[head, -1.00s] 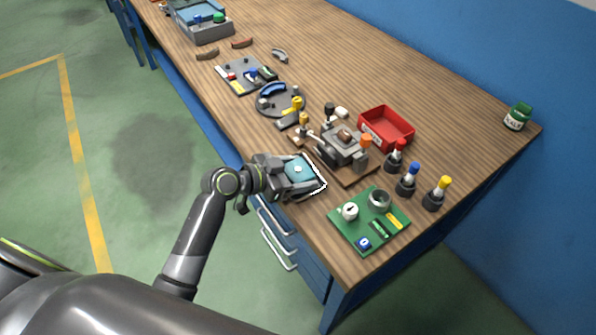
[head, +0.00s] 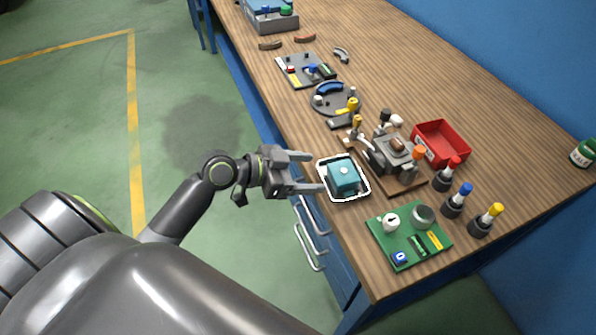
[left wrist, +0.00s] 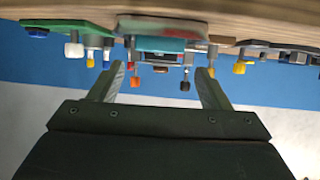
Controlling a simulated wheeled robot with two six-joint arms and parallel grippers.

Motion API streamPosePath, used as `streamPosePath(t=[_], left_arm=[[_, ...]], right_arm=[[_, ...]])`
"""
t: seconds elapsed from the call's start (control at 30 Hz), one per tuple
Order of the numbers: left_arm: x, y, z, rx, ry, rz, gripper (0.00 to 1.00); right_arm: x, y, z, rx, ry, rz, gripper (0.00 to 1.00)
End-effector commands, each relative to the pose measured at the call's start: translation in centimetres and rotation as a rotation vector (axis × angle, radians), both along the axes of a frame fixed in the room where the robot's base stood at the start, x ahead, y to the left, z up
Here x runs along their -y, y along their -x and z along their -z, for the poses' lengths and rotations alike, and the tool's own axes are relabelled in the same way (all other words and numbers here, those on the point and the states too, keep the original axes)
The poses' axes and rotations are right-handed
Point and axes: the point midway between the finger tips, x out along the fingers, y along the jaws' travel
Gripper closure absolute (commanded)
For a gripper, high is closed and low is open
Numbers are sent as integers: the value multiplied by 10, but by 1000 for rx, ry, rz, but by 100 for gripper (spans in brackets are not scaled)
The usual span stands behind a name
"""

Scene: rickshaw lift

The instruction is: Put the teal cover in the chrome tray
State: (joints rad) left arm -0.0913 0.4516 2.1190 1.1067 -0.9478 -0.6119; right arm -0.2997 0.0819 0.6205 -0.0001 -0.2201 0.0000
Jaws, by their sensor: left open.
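The teal cover (head: 342,175) is a small teal block with a pale round knob on top. It sits inside the chrome tray (head: 363,197), a shallow tray with a bright rim near the front edge of the table. My left gripper (head: 306,172) is open and empty, just left of the tray and apart from the cover. In the left wrist view the open fingers (left wrist: 160,85) show below the tray (left wrist: 160,22), with the teal cover (left wrist: 160,45) beyond them. My right gripper is not in view.
A green board (head: 408,235) with parts lies in front right of the tray. A grey fixture on a wooden base (head: 405,186) stands close to its right. A red bin (head: 441,144) and several bottles are farther right. Drawer handles (head: 308,246) stick out below the table edge.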

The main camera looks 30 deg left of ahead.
Motion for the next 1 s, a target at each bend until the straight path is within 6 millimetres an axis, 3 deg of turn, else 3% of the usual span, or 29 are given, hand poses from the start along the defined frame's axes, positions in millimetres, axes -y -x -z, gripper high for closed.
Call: streamPosePath(t=[0.3,0.57,0.67,0.77,0.83,1.0], left_arm=[[-13,15,-8,0,0,1,29],[-14,15,-9,-1,1,1,29],[-19,12,-1,-16,3,-23,29],[-36,1,28,-66,3,-108,29],[-56,-6,64,-125,-1,-204,29],[-111,1,179,-305,-44,-468,29]], right_arm=[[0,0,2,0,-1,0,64],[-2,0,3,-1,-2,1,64],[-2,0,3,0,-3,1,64],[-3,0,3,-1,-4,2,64],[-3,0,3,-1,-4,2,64],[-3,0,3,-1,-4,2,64]])
